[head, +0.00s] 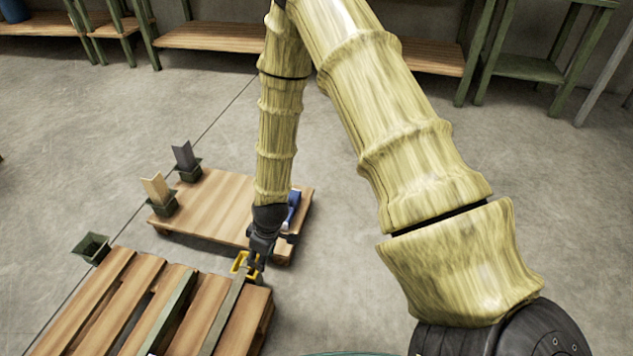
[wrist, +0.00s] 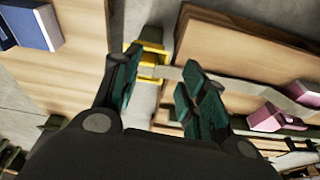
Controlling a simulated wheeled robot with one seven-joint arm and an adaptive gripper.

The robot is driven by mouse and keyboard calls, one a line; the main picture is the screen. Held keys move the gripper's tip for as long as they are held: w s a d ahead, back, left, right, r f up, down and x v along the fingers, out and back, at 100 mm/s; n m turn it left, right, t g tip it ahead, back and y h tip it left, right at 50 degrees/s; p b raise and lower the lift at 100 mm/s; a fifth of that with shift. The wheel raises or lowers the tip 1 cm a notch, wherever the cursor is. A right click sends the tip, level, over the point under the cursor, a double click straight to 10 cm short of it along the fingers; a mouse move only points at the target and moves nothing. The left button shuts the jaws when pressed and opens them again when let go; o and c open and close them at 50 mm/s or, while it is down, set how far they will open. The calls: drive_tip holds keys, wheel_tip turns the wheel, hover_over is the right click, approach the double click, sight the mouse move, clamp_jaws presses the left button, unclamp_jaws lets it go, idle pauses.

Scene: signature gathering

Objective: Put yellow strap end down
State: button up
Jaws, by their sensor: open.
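The yellow strap end (head: 239,264) is at the far edge of the slatted wooden pallet (head: 91,308) in the head view. In the wrist view the yellow end (wrist: 150,54) shows just beyond and between my fingertips. A grey-beige strap (head: 222,314) runs from it along the pallet top; it also shows in the wrist view (wrist: 236,82). My gripper (head: 254,262) is open, with dark green finger pads (wrist: 160,78) on either side of the strap near the yellow end. I cannot tell whether a finger touches it.
A second pallet (head: 213,199) stands beyond, with a blue item (head: 293,208) at its right. Dark bins (head: 189,170) and (head: 92,248) stand at the left. Pink pieces (wrist: 266,117) show in the wrist view. An olive strip (head: 172,312) lies across the near pallet. Floor is clear at right.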

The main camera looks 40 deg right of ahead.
drive_tip(key=s+f+m+g, duration=0.1)
drive_tip(key=s+f+m, duration=0.2)
drive_tip(key=s, duration=1.1)
drive_tip(key=s+f+m+g+h, duration=0.1)
drive_tip(key=s+f+m, duration=0.3)
drive_tip(key=s, duration=1.1)
wheel_tip(320, 180, down, 2)
drive_tip(key=shift+d+f+h, duration=0.25)
drive_tip(key=shift+d+h, duration=0.05)
wheel_tip(320, 180, up, 40)
drive_tip(key=p, duration=3.9)
drive_tip(key=shift+f+p, duration=0.25)
drive_tip(key=shift+p, duration=0.05)
